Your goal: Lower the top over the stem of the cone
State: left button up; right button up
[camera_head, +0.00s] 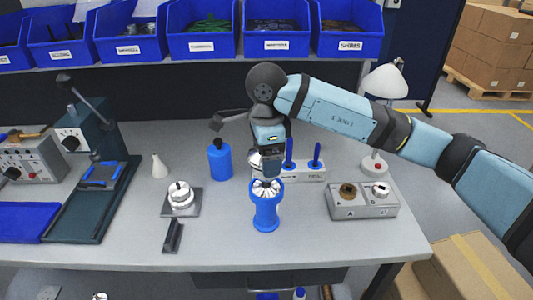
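A blue pedestal (266,212) stands near the front middle of the table. A silver ribbed cone (266,188) sits in its mouth; its stem is hidden or too small to make out. My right gripper (267,172) points down just above the cone. A shiny silver rounded piece, seemingly the top (255,160), shows at the left side of the fingers and appears held between them, mostly hidden. Whether it touches the cone or its stem I cannot tell. My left gripper is not in view.
A blue bottle (219,162) stands left of the gripper. A block with blue pegs (314,172) is close behind on the right. A grey fixture box (362,201) is at right, a silver part on a plate (181,198) at left. Blue bins (200,35) line the shelf.

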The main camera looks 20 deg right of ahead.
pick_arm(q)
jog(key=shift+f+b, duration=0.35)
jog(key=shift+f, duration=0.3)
pick_arm(e)
jog(key=shift+f, duration=0.5)
pick_arm(q)
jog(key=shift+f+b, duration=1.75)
jog(key=shift+b, duration=0.05)
pick_arm(e)
jog(key=shift+f, duration=2.15)
jog(key=o, duration=0.8)
jog(key=shift+o, duration=0.2)
jog(key=shift+w+r, duration=0.1)
jog(key=shift+r, duration=0.7)
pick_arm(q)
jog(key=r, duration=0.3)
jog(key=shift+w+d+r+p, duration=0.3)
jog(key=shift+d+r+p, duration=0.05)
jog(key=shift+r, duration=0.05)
pick_arm(e)
notch_tip(320, 180, up, 13)
jog(key=shift+f, duration=0.15)
